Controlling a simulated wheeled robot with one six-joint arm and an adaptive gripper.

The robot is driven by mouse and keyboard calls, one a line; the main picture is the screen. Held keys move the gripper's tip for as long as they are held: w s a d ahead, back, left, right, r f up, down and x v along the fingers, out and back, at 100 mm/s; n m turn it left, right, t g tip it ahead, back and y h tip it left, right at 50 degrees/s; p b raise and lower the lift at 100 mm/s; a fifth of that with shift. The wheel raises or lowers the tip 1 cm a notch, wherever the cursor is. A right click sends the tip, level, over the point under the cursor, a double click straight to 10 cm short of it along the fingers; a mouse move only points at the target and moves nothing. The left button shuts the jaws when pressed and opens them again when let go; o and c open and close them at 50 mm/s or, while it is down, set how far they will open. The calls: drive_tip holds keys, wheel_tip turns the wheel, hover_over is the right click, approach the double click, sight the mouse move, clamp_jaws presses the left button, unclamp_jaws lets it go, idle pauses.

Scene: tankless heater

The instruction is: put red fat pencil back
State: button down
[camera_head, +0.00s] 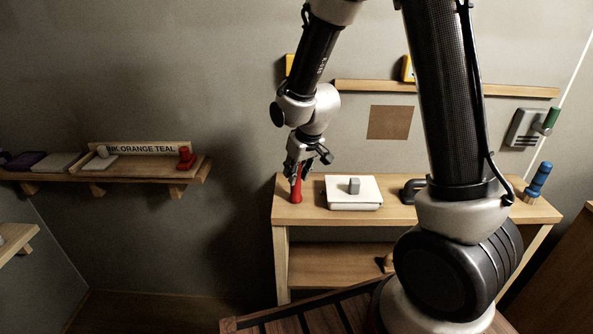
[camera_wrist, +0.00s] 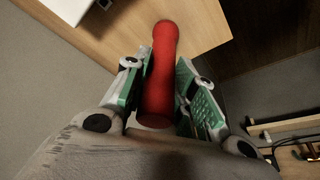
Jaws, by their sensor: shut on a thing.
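The red fat pencil (camera_head: 297,190) stands close to upright at the left end of the wooden table (camera_head: 420,214). My gripper (camera_head: 296,172) is above the table and shut around the pencil's upper part. In the wrist view, the red pencil (camera_wrist: 160,75) lies between the two green-padded fingers of my gripper (camera_wrist: 162,88), its far end over the wooden top. I cannot tell whether its lower end touches the table.
A white box with a grey knob (camera_head: 353,193) sits right of the pencil. A blue object (camera_head: 538,181) stands at the table's right end. On the left, a wall shelf (camera_head: 140,171) holds a red object (camera_head: 186,157) and a label sign (camera_head: 143,148).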

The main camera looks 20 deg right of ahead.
drive_tip(key=shift+f, duration=0.15)
drive_tip(key=c, duration=1.1)
unclamp_jaws()
drive_tip(key=v, duration=1.2)
